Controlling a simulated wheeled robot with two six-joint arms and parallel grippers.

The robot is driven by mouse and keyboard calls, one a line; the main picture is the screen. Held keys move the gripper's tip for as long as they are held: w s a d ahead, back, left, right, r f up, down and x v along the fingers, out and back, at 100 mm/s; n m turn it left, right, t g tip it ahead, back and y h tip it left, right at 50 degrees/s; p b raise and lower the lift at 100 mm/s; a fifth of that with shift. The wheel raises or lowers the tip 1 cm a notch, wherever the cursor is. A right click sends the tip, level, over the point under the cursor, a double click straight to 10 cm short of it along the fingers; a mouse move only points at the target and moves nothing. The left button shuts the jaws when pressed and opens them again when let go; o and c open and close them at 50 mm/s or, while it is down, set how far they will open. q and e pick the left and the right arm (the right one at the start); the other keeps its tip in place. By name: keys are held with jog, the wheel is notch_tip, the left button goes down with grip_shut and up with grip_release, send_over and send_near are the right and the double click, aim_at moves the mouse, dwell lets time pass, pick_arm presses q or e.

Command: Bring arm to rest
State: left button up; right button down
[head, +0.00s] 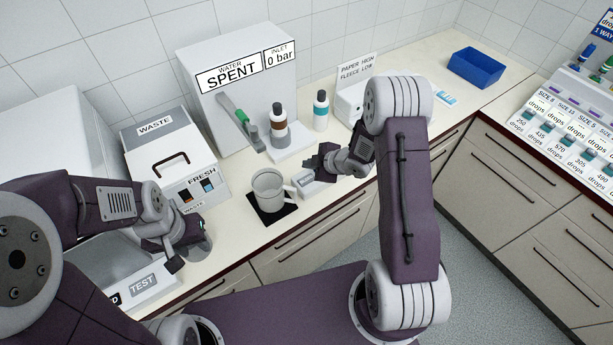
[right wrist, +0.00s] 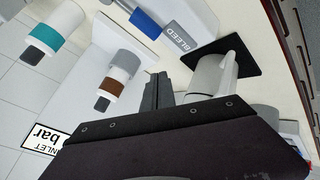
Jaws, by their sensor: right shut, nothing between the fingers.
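My right gripper (head: 316,162) is shut and empty. It hangs above the counter, right of the grey mug (head: 268,188) and in front of the bottles. In the right wrist view its dark fingers (right wrist: 158,92) are together, with nothing between them. My left gripper (head: 172,258) is at the lower left, over the counter's front area near the TEST-labelled tray (head: 146,284). Its fingertips are small and partly hidden, so I cannot tell whether it is open. The mug stands upright on a black mat (head: 283,214).
A brown-banded bottle (head: 278,132) and a teal-banded bottle (head: 320,112) stand behind my right gripper. The WASTE box (head: 160,135) and the SPENT panel (head: 230,75) stand along the wall. A blue bin (head: 476,67) is at the back right. Counter space in front of it is mostly clear.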

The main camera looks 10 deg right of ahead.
dwell(0.7)
jog(key=shift+w+a+b, duration=0.15)
jog(key=shift+a+b, duration=0.1)
jog(key=shift+b, duration=0.1)
notch_tip(320, 180, up, 7)
jog(key=w+a+t+b, duration=0.2)
jog(key=w, duration=0.1)
jog(key=s+d+r+m+h+b, duration=0.2)
jog(key=s+r+m+h+b, duration=0.1)
jog(key=s+m, duration=0.15)
jog(key=s+d+f+m+g, duration=0.1)
jog(key=s+f+m+g, duration=0.2)
jog(key=s, duration=0.8)
jog(key=s+d+f+m+g+h, duration=0.1)
jog(key=s+f+m+g, duration=0.2)
jog(key=s+m+g, duration=0.2)
jog(key=s+m, duration=0.3)
jog(key=s, duration=0.3)
jog(key=shift+s+d+f+g+h, duration=0.15)
jog(key=shift+s+d+g+h, duration=0.05)
jog(key=shift+g+h, duration=0.1)
jog(key=shift+s, duration=0.1)
